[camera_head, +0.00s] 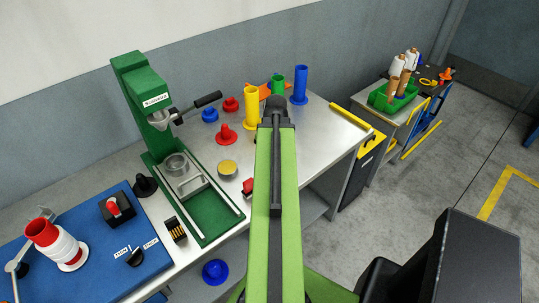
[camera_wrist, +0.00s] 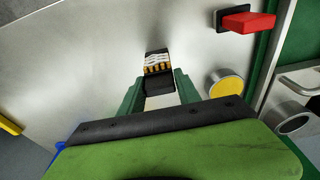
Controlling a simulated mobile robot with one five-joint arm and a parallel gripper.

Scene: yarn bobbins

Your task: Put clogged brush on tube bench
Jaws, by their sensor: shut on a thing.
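My gripper (camera_wrist: 158,88) shows in the wrist view with its green fingers closed on a small black brush (camera_wrist: 158,66). The brush has orange and black bristle rows with pale fibre across them. It is over the grey metal top of the main bench (camera_head: 312,128); whether it touches the top I cannot tell. In the head view my green arm hides the gripper and held brush.
A green press (camera_head: 140,90), another black brush with yellow bristles (camera_head: 175,231) and a yellow-topped tin (camera_head: 228,168) stand left of my arm. Yellow (camera_head: 252,105) and blue (camera_head: 300,85) cylinders stand behind. A yellow rail (camera_head: 350,117) edges the main bench's right side.

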